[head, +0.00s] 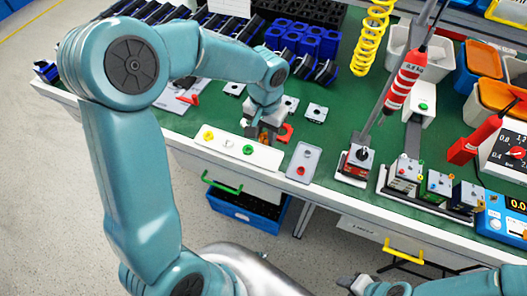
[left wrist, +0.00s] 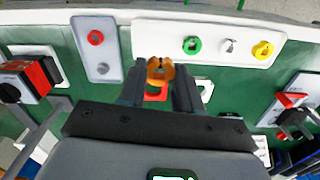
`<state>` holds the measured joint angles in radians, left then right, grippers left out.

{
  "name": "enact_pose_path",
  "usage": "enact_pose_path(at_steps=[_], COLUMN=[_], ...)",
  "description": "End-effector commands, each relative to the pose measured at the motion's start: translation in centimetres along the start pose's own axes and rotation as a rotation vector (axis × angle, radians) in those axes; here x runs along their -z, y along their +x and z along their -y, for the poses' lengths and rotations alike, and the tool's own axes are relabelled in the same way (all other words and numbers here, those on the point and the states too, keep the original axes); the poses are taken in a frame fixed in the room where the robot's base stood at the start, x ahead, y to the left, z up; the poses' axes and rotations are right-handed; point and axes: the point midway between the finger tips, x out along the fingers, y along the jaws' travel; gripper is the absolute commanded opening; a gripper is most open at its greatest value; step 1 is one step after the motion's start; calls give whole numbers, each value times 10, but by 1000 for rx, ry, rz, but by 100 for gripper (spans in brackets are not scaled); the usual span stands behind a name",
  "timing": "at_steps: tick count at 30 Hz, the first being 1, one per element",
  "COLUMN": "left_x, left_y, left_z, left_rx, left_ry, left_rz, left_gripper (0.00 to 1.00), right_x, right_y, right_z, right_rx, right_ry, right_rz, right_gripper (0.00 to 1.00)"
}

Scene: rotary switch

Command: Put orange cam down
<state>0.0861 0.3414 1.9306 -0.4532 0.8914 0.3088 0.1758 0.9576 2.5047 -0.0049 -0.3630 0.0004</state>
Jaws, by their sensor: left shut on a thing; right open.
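An orange cam (left wrist: 161,71) is between the fingers of my left gripper (left wrist: 160,76), and the gripper is shut on it. In the head view the left gripper (head: 264,124) is low over the green table (head: 330,110), just behind the white panel, and mostly hides the orange cam (head: 264,136). A red square-edged part (left wrist: 155,93) lies below the cam in the wrist view; it also shows right beside the gripper in the head view (head: 285,133). I cannot tell whether the cam touches anything below it. My right gripper (head: 358,284) is open at the bottom edge, away from the table.
A white panel (head: 217,145) with yellow, metal and green controls lies at the table's front edge. A grey plate (head: 304,158) with a red button lies to its right. Small switch blocks (head: 317,113) stand nearby. A red weighted tool (head: 404,82) hangs at right.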

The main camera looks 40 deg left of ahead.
Motion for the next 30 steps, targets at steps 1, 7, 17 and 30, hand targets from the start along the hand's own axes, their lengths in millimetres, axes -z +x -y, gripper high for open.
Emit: enact_pose_path(at_steps=[1, 7, 17, 30], left_x=[-2, -1, -1, 0], left_y=[15, 45, 88, 96], left_z=[0, -1, -3, -3], left_rx=[0, 0, 0, 0], left_ry=[0, -1, -2, -1], left_rz=[7, 2, 3, -1], left_gripper=[0, 0, 0, 0], right_x=[0, 0, 0, 0], right_y=[1, 2, 4, 9], right_z=[0, -1, -1, -3], right_rx=[0, 0, 0, 0], right_ry=[0, 0, 0, 0], right_rz=[0, 0, 0, 0], right_gripper=[43, 43, 43, 43])
